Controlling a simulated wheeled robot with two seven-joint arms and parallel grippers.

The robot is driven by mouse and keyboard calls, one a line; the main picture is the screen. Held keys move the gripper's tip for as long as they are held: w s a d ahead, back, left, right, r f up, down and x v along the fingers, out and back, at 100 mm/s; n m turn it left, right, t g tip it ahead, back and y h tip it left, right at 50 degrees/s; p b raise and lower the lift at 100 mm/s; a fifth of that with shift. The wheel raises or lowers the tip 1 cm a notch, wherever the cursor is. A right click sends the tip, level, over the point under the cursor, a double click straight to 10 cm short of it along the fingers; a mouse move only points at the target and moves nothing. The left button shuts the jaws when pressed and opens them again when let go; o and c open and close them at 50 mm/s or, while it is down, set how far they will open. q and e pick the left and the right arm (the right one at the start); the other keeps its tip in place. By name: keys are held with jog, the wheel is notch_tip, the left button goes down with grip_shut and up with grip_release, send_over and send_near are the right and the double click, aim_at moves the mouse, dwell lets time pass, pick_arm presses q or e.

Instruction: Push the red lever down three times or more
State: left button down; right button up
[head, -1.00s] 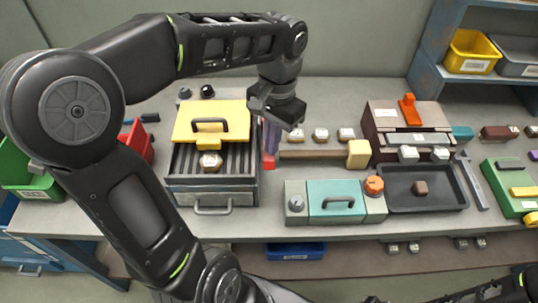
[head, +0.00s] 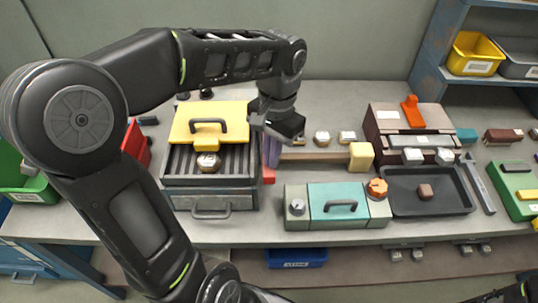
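The red lever (head: 269,177) shows as a small red piece at the right side of the grill press (head: 211,197), low beside its ribbed plate. My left gripper (head: 272,152) reaches down from above, its purple fingers close together and its tips directly over the red piece. The tips appear to touch it, though the exact contact is hard to see. The gripper holds nothing visible. Part of the lever is hidden by the fingers. My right gripper is out of view.
A yellow lid (head: 209,122) with a handle sits at the back of the grill. A teal-lidded box (head: 338,203) with an orange knob (head: 378,188) stands to the right, by a dark tray (head: 428,203). A wooden bar (head: 315,155) with a yellow block lies behind.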

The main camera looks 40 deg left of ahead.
pick_arm(q)
jog(key=shift+w, duration=0.1)
jog(key=w, duration=0.1)
jog(key=w+r+p, duration=0.1)
jog(key=w, duration=0.1)
jog(key=shift+p, duration=0.3)
notch_tip(320, 180, up, 8)
jog(key=p, duration=0.3)
jog(key=shift+w, duration=0.35)
